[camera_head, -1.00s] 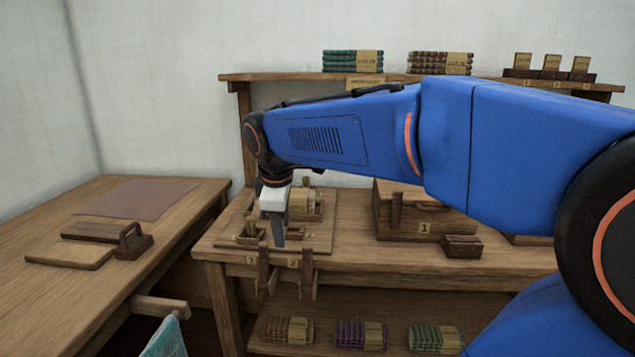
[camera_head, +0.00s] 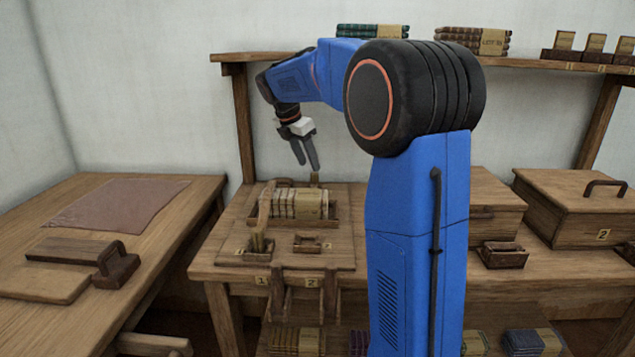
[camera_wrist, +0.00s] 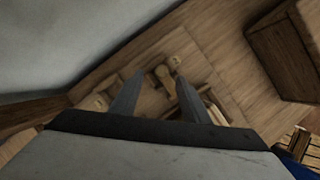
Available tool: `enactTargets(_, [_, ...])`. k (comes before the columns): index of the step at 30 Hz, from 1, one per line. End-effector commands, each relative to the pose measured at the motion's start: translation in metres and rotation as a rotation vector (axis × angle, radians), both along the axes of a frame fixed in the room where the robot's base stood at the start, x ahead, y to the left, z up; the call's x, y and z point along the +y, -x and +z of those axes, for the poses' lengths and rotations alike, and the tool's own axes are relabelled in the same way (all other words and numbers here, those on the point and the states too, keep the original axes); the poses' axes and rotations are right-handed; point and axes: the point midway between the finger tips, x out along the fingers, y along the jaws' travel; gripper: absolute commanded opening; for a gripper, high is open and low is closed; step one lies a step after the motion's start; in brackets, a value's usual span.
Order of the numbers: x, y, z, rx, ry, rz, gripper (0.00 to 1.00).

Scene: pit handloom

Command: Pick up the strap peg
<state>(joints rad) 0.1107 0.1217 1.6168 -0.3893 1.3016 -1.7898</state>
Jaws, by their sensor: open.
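My gripper (camera_head: 309,167) is open and empty, above the back part of a wooden board (camera_head: 225,245) on the bench. In the wrist view its two fingers (camera_wrist: 160,76) are spread, with small wooden pieces visible below and beyond them. I cannot tell for certain which piece is the strap peg. Two short upright posts show behind the tray, the right one (camera_head: 315,180) just under my fingers.
A tray (camera_head: 334,218) of banded bundles and a small empty-looking block (camera_head: 307,243) sit on the board. Lidded boxes (camera_head: 570,215) stand to the right. A shelf (camera_head: 225,57) runs above and behind. The left table (camera_head: 160,250) holds a mat and boards.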

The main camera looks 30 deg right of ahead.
Motion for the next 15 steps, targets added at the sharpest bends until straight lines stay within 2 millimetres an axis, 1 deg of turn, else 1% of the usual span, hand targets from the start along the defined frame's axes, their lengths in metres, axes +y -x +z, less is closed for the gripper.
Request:
enactTargets(3, [-0.005, 0.000, -0.011, 0.001, -0.001, -0.001, 0.42])
enactTargets(11, [-0.012, 0.000, -0.028, 0.000, -0.001, -0.002, 0.42])
enactTargets(15, [-0.020, 0.000, -0.046, 0.001, -0.001, -0.003, 0.42])
